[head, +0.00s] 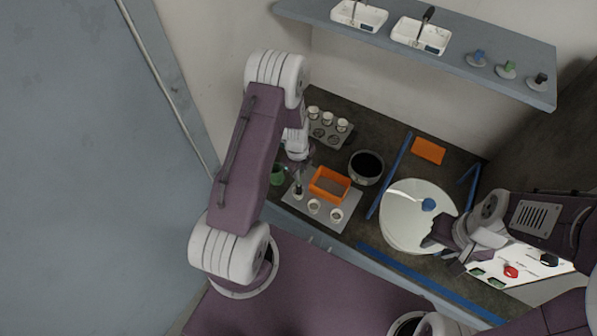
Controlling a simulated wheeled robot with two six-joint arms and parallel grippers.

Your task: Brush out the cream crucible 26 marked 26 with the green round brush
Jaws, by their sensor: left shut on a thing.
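My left gripper (298,168) points down over the grey plate and is shut on a slim brush (298,186). The brush's lower end is at a small pale crucible (298,195) at the plate's left corner; whether it is inside I cannot tell. Two more cream crucibles (313,206) (336,215) stand on the plate's front part. Their marks are too small to read, so I cannot tell which is 26. The brush's colour is mostly hidden by the gripper. My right gripper (444,250) is at the white round pan; its jaw opening is unclear.
An orange open box (329,184) sits on the grey plate (350,205). A green cup (278,174) stands left of it. Behind are a crucible rack (329,136) and a dark bowl (366,166). The white pan (405,238) is at right, with a shelf (450,57) above.

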